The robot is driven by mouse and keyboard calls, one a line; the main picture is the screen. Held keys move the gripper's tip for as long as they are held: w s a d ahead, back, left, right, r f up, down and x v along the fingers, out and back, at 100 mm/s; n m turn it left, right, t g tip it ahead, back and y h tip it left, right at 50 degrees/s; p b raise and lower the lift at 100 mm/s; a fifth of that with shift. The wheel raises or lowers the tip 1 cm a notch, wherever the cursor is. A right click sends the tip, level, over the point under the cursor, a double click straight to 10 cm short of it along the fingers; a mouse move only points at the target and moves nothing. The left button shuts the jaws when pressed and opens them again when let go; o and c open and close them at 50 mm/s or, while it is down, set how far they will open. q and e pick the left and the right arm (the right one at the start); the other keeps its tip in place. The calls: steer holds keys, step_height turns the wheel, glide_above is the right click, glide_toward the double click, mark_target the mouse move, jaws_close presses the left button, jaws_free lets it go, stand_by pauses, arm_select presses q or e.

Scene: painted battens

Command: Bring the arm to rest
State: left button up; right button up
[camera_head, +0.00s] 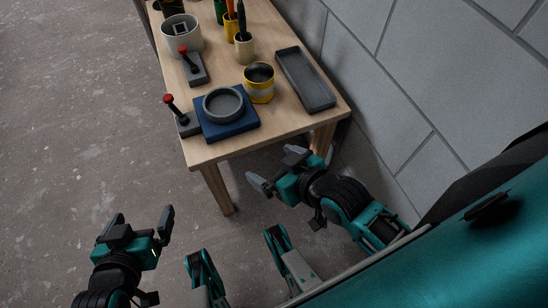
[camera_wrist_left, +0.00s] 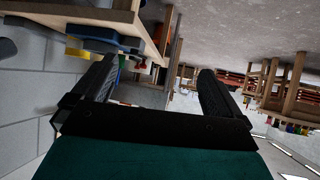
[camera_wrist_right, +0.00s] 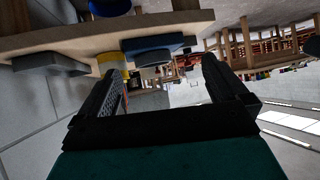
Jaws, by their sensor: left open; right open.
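My left gripper (camera_head: 140,222) is at the lower left of the head view, over bare floor. Its jaws are open and empty, and it is apart from the table. My right gripper (camera_head: 276,168) is in front of the table's near edge, lower right of the middle. Its jaws are open with nothing between them. In the left wrist view the two dark fingers (camera_wrist_left: 152,88) stand wide apart. In the right wrist view the fingers (camera_wrist_right: 162,88) are also spread and empty. Both wrist views look upside down.
A wooden table (camera_head: 290,122) holds a grey dish (camera_head: 223,104) on a blue block (camera_head: 232,131), a yellow-banded can (camera_head: 259,85), a grey tray (camera_head: 304,80), red-knobbed tools (camera_head: 186,122) and a white pot (camera_head: 181,33). A grey block wall (camera_head: 400,70) is at right; floor (camera_head: 80,120) at left is clear.

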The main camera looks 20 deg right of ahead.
arm_select(q)
steer(key=s+a+r+y+p, duration=0.1)
steer(key=a+r+p, duration=0.2)
steer(key=r+p, duration=0.9)
steer(key=p, duration=0.6)
steer(key=shift+s+a+r, duration=0.3)
steer(key=shift+s, duration=0.1)
arm_select(e)
steer(key=s+d+r+h, duration=0.1)
steer(key=d+r, duration=0.2)
steer(key=r, duration=0.9)
steer(key=shift+s+d+r, duration=0.25)
steer(key=shift+s+d, duration=0.05)
steer(key=shift+s, duration=0.1)
